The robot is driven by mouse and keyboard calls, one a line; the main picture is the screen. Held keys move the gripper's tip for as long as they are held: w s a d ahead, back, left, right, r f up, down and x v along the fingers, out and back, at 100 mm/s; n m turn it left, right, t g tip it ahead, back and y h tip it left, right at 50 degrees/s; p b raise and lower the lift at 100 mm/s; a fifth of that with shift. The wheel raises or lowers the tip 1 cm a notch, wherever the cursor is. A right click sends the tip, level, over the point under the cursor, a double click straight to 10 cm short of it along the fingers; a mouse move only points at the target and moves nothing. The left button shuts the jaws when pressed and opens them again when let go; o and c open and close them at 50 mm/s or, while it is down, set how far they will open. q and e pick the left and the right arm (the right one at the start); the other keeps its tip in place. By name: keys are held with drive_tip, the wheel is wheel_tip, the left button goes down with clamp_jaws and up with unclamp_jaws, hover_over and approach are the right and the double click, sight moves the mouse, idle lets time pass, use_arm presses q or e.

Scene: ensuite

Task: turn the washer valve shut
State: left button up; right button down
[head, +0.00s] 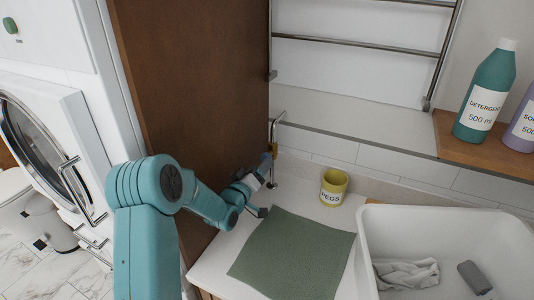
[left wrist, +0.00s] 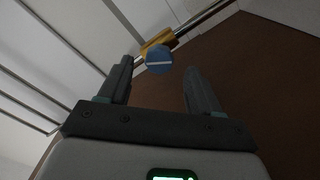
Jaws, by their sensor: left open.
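The washer valve has a round blue knob (left wrist: 159,60) with a white stripe across its face. Its brass body (left wrist: 157,41) sits on a thin metal pipe beside the brown panel. In the head view the brass part (head: 272,134) shows on the pipe above the counter, and the blue knob (head: 265,157) is partly hidden by my gripper. My left gripper (head: 263,187) is open and empty, pointing at the valve. In the left wrist view the knob appears between the two fingertips, slightly beyond them; I see no contact. My right gripper is not in view.
A yellow pegs cup (head: 334,187) stands right of the valve, behind a green mat (head: 293,252). A white basin (head: 446,224) holds a cloth and a grey item. The tall brown panel (head: 195,75) stands left of the pipe. A detergent bottle (head: 485,95) is on the shelf.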

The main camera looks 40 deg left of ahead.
use_arm(q)
drive_tip(key=p+x, duration=0.1)
drive_tip(key=x, duration=0.4)
drive_tip(key=shift+w+a, duration=0.1)
drive_tip(key=shift+w, duration=0.25)
